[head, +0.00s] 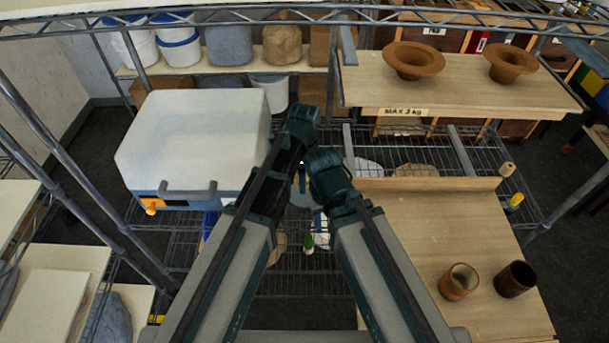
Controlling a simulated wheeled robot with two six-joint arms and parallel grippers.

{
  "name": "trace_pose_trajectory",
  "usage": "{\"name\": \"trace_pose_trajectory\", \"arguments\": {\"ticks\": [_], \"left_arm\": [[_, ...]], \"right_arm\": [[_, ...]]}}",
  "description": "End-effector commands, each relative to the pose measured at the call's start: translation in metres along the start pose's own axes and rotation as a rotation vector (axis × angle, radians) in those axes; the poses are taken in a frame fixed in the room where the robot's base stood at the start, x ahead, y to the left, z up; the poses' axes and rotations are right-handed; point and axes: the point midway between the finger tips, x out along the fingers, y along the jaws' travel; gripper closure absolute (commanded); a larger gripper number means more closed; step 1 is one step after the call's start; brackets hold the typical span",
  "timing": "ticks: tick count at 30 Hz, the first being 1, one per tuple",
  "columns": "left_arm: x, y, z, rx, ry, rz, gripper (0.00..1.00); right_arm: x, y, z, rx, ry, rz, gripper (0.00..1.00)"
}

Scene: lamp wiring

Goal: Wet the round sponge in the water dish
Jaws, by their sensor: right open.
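I can make out neither the round sponge nor the water dish for sure.
A white-topped box (195,140) stands left on the wire rack (300,275). Two brown cups (459,282) stand on a wooden board (420,235) at right. Two flared clay pots (413,60) sit on the upper shelf (455,92), labelled MAX 3 kg. A green-and-white item (308,243) shows between my arms.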

Motion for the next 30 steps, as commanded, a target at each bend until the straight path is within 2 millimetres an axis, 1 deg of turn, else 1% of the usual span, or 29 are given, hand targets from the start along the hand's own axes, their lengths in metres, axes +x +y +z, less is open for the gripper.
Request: {"name": "trace_pose_trajectory", "arguments": {"ticks": [8,13,17,25,30], "left_arm": [[0.000,0.000,0.000,0.000,0.000,0.000,0.69],[0.004,0.000,0.000,0.000,0.000,0.000,0.69],[0.013,0.000,0.000,0.000,0.000,0.000,0.69],[0.035,0.000,0.000,0.000,0.000,-0.001,0.69],[0.041,0.000,0.000,0.000,0.000,-0.002,0.69]], "right_arm": [[0.000,0.000,0.000,0.000,0.000,0.000,0.50],[0.004,0.000,0.000,0.000,0.000,0.000,0.50],[0.013,-0.001,-0.001,0.000,0.000,0.000,0.50],[0.035,-0.003,-0.002,0.000,0.000,0.000,0.50],[0.041,-0.004,-0.002,0.000,0.000,0.000,0.50]]}}
